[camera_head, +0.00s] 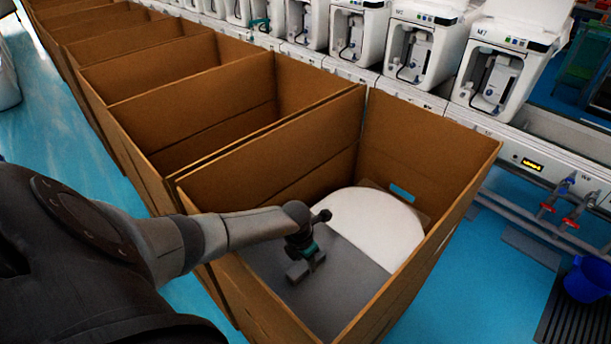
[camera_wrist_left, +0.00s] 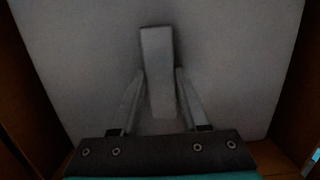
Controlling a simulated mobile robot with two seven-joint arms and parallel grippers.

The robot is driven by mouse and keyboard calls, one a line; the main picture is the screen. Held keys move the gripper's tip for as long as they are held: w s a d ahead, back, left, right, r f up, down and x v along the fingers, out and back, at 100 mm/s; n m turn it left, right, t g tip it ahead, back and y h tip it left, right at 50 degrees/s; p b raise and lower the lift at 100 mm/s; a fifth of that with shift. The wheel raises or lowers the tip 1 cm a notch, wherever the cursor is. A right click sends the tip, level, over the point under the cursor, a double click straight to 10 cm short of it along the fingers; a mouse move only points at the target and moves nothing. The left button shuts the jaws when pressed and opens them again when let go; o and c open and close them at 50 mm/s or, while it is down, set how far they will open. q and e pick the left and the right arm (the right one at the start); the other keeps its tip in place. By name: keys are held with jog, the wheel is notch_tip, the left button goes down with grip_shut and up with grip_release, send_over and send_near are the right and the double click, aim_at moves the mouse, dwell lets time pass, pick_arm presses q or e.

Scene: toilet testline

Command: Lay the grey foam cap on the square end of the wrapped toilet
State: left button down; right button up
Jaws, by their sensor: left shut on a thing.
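The grey foam cap (camera_head: 348,282) is a flat grey slab with a raised block on top, inside the nearest open cardboard box. It covers the near end of the wrapped toilet, whose white rounded end (camera_head: 375,222) shows beyond it. My left gripper (camera_head: 304,272) points down into the box and is shut on the cap's raised block. In the left wrist view the two fingers (camera_wrist_left: 159,100) flank this block, and the cap's flat face (camera_wrist_left: 75,65) fills most of the picture. I cannot tell whether the cap touches the toilet. The square end is hidden. My right gripper is out of view.
The box's cardboard walls (camera_head: 432,150) rise close around the cap and my left gripper. More open boxes (camera_head: 190,100) run to the back left. A blue bucket (camera_head: 588,279) is at the right.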

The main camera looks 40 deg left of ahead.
pick_arm(q)
jog(key=shift+c, duration=1.7)
grip_release()
notch_tip(320, 180, up, 15)
jog(key=s+p, duration=0.2)
jog(key=p, duration=0.3)
jog(key=shift+s, duration=0.15)
jog(key=shift+a+r, duration=0.1)
jog(key=shift+r, duration=0.05)
